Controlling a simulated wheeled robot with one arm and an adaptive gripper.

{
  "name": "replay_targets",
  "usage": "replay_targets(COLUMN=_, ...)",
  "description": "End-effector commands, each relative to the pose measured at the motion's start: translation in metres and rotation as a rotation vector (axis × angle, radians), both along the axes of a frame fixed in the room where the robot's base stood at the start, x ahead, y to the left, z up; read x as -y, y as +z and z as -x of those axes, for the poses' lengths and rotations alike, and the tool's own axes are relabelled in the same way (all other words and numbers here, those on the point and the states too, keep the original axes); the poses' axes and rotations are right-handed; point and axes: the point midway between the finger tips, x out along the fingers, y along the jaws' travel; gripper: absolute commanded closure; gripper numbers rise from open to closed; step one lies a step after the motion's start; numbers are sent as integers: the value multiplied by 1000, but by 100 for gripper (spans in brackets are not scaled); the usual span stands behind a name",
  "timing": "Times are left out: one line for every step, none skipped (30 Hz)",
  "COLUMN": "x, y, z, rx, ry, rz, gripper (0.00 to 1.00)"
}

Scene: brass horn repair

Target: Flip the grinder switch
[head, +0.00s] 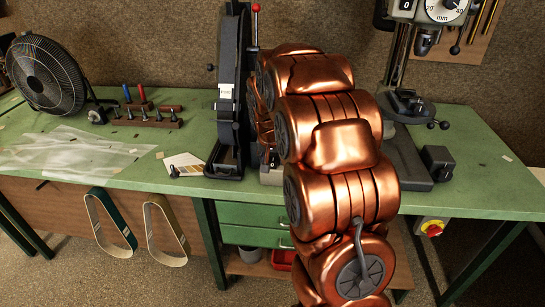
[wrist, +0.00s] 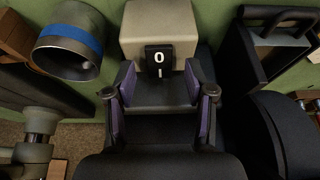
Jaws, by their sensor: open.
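A black switch (wrist: 159,58) marked 0 and I sits on the face of a beige box (wrist: 160,20) at the top middle of the wrist view. My gripper (wrist: 159,82), with purple pads inside its two fingers, is open and empty. Its fingertips point at the switch, one to each side; I cannot tell whether they touch the box. In the head view a tall black belt grinder (head: 232,105) stands on the green bench, left of my copper arm.
A metal cylinder with a blue band (wrist: 68,48) is left of my gripper; a dark handled part (wrist: 275,48) is right. In the head view, a drill press (head: 405,150) stands right, a fan (head: 47,75) far left. Belts (head: 110,222) hang at the bench's front edge.

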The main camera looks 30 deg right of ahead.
Motion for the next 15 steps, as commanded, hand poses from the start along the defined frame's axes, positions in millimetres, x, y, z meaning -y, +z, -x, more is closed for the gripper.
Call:
replay_targets(x=1, y=-3, z=0, rx=-2, ry=0, rz=-1, gripper=46)
replay_targets(x=1, y=-4, z=-1, rx=-2, ry=0, rz=-1, gripper=46)
replay_targets(x=2, y=-6, z=-1, rx=-2, ry=0, rz=-1, gripper=46)
replay_targets(x=2, y=-7, z=-2, rx=-1, ry=0, rz=0, gripper=46)
replay_targets(x=2, y=-8, z=-2, rx=-1, ry=0, rz=0, gripper=46)
replay_targets(x=2, y=-8, z=-2, rx=-1, ry=0, rz=0, gripper=46)
replay_targets(x=2, y=-8, z=-2, rx=-1, ry=0, rz=0, gripper=46)
replay_targets(x=2, y=-8, z=-2, rx=-1, ry=0, rz=1, gripper=46)
replay_targets(x=2, y=-8, z=-2, rx=0, ry=0, rz=0, gripper=46)
replay_targets(x=2, y=-8, z=-2, rx=-1, ry=0, rz=1, gripper=46)
replay_targets(x=2, y=-8, z=-2, rx=-1, ry=0, rz=1, gripper=46)
replay_targets(x=2, y=-8, z=-2, rx=0, ry=1, rz=0, gripper=48)
replay_targets(x=2, y=-8, z=-2, rx=-1, ry=1, rz=1, gripper=51)
replay_targets(x=2, y=-8, z=-2, rx=-1, ry=1, rz=1, gripper=54)
replay_targets(x=2, y=-8, z=-2, rx=0, ry=1, rz=0, gripper=58)
